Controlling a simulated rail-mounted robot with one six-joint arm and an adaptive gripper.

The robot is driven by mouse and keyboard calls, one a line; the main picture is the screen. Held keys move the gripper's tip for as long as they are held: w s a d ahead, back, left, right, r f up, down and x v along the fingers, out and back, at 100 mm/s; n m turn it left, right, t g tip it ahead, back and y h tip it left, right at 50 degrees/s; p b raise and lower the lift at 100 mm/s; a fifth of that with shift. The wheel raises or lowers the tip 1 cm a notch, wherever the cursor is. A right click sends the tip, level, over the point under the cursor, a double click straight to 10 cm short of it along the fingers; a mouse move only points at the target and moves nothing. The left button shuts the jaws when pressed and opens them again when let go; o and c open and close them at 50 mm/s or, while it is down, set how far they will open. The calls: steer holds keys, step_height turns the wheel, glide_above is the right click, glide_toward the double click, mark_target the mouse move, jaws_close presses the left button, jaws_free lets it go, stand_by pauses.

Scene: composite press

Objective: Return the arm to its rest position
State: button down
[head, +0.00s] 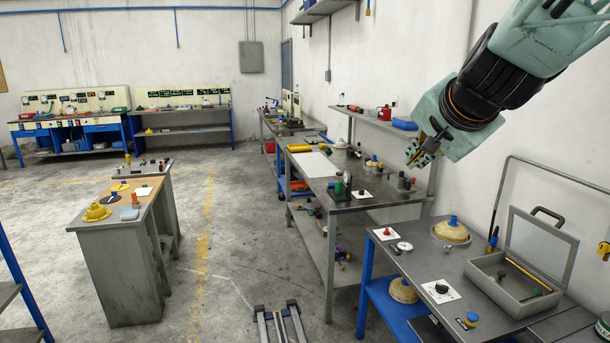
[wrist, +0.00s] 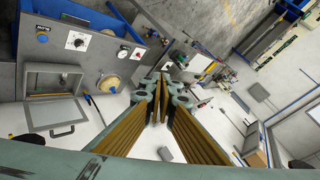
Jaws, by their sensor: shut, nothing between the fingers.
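My gripper (head: 421,153) hangs from the pale green and black arm at the upper right of the head view. It is high above the benches, in front of the white wall, and touches nothing. In the wrist view its ribbed, tan-sided fingers (wrist: 162,95) reach up the middle of the picture and come together at the tips. The gripper is shut and holds nothing.
Below the arm, a right-hand bench bears an open grey case (head: 516,292), a domed tan part (head: 451,231) and a white card with a black knob (head: 440,291). A long metal bench (head: 374,198) stands beyond. A wood-topped table (head: 115,207) stands left. Open floor (head: 245,240) lies between.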

steer(key=s+a+f+n+g, duration=0.1)
steer(key=s+f+n+g, duration=0.1)
steer(key=s, duration=1.2)
steer(key=s+a+f+n+g, duration=0.2)
steer(key=s+f+n, duration=0.3)
steer(key=s, duration=1)
steer(key=s+a+f+n+g, duration=0.1)
steer(key=s+f+n+g, duration=0.1)
steer(key=s, duration=1.2)
steer(key=shift+s+a+f+n, duration=0.25)
steer(key=shift+a+f+n, duration=0.05)
steer(key=shift+f+n, duration=0.5)
steer(key=shift+d, duration=0.1)
